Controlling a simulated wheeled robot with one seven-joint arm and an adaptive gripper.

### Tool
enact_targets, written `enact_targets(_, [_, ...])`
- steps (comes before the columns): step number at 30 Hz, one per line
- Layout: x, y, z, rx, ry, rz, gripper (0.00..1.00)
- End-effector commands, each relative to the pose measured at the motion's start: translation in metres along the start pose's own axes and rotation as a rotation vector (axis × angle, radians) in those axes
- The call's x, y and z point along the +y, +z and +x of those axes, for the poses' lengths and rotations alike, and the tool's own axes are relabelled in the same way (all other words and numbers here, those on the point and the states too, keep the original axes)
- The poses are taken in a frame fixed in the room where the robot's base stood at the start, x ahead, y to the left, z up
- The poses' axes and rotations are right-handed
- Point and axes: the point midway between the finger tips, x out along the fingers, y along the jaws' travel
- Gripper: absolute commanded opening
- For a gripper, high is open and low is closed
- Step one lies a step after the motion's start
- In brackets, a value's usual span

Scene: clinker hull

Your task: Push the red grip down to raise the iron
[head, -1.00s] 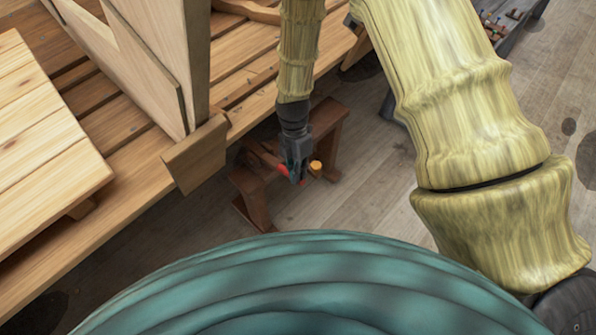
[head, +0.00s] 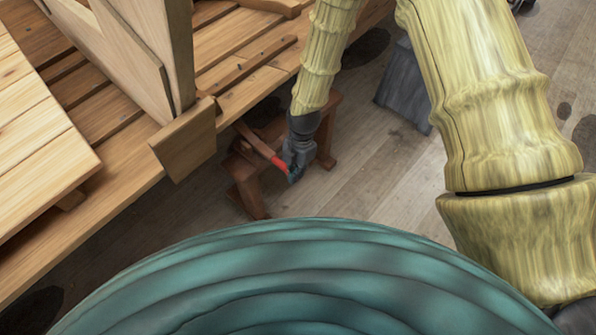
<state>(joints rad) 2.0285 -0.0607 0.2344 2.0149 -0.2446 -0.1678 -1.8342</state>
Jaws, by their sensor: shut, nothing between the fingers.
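The red grip (head: 281,163) is the end of a brown wooden lever (head: 258,142) that slants down and right from under the plank edge. My gripper (head: 293,176) is shut and empty, pointing down at the outer end of the red grip. It overlaps the grip's tip in the picture, and I cannot tell whether they touch. The lever's far end is hidden under the planks. I cannot make out the iron.
A brown wooden stand (head: 248,184) is on the floor around the lever. Plank staging (head: 105,190) fills the left, with a wooden block (head: 184,150) at its edge. A grey box (head: 405,88) stands at the back right. Floor (head: 385,185) is bare right of the stand.

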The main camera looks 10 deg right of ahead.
Motion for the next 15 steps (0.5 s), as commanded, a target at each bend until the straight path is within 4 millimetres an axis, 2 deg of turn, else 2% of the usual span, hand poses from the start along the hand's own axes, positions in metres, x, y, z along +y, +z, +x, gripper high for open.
enact_targets(1, [-0.006, -0.001, 0.010, 0.005, -0.012, 0.000, 0.00])
enact_targets(8, [-0.008, 0.000, 0.009, 0.005, -0.014, 0.002, 0.00])
enact_targets(15, [-0.009, -0.002, -0.014, 0.003, -0.010, 0.004, 0.00])
